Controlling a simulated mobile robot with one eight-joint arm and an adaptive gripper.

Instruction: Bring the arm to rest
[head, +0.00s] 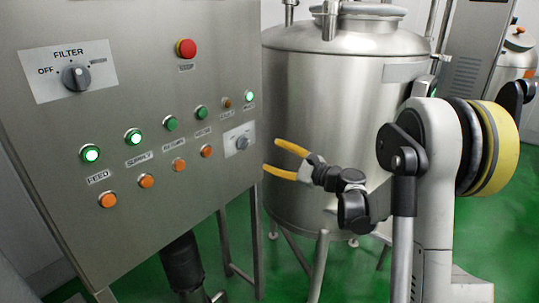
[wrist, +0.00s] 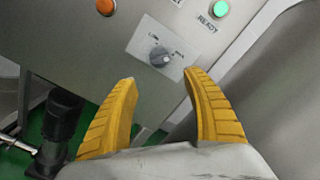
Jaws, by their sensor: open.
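My gripper (head: 279,161) has two yellow fingers, spread apart and empty, to the right of the control panel (head: 225,85) in the head view. My arm reaches in from the right. In the wrist view the open fingers of my gripper (wrist: 165,85) point toward the panel's lower right corner, where a small selector knob (wrist: 161,58) sits on a light plate. The gap between the fingers and the panel is hard to judge, but no contact shows.
The panel carries a FILTER knob (head: 76,77), a red button (head: 186,48) and rows of green and orange buttons; several green ones are lit. A steel tank (head: 330,110) on legs stands behind my gripper. A dark motor (head: 183,262) stands below the panel. Green floor shows between.

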